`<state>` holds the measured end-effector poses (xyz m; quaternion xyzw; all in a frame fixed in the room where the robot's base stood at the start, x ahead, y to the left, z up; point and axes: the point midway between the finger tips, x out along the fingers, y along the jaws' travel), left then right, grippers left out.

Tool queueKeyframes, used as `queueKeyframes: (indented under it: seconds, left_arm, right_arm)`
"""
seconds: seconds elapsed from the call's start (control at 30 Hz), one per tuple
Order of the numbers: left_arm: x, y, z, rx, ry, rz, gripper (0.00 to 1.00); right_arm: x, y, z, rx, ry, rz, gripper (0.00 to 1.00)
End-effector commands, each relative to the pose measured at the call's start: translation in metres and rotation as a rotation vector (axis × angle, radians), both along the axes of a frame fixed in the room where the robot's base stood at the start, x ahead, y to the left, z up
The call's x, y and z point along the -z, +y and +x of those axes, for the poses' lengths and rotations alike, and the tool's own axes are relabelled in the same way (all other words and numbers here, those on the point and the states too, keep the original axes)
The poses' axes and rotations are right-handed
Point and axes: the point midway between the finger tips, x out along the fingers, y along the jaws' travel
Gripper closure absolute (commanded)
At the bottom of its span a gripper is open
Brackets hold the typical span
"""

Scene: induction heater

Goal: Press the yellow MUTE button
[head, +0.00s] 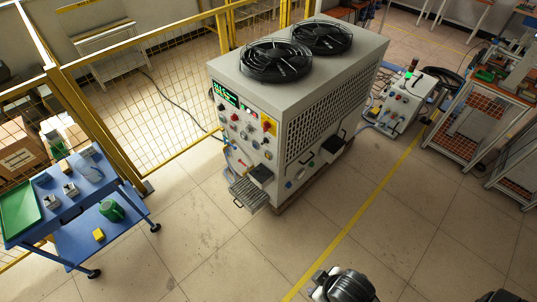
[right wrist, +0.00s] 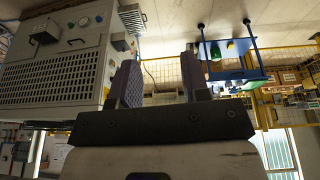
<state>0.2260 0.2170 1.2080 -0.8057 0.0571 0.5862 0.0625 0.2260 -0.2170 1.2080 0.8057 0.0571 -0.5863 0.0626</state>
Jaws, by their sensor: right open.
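The induction heater (head: 295,105) is a large grey cabinet in the middle of the head view. Its front control panel (head: 243,130) faces left and carries a green-lit display (head: 229,96), several small buttons and a larger red-and-yellow switch (head: 269,124). The buttons are too small to read, so I cannot tell which one is MUTE. In the right wrist view the cabinet (right wrist: 50,75) appears upside down at the left. My right gripper (right wrist: 160,82) is open and empty, its two fingers well apart and touching nothing. My left gripper is not in view.
A blue cart (head: 75,215) with small items and a green tray (head: 20,208) stands left of the heater. Yellow mesh fencing (head: 160,95) runs behind. A wire tray (head: 248,195) juts out below the panel.

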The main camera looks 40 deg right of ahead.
Motion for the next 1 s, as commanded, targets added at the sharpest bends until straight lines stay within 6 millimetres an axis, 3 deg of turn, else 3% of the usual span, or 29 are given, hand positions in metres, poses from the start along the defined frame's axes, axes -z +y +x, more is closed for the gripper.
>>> queueKeyframes:
  seconds: [0.47,0.9,1.0]
  left_arm:
    - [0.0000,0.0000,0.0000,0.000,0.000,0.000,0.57]
    - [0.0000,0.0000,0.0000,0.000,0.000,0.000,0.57]
    - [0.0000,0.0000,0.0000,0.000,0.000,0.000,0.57]
  right_arm:
    - [0.0000,0.0000,0.0001,0.000,0.000,0.000,0.58]
    - [0.0000,0.0000,0.0001,0.000,0.000,0.000,1.00]
    - [0.0000,0.0000,0.0001,0.000,0.000,0.000,1.00]
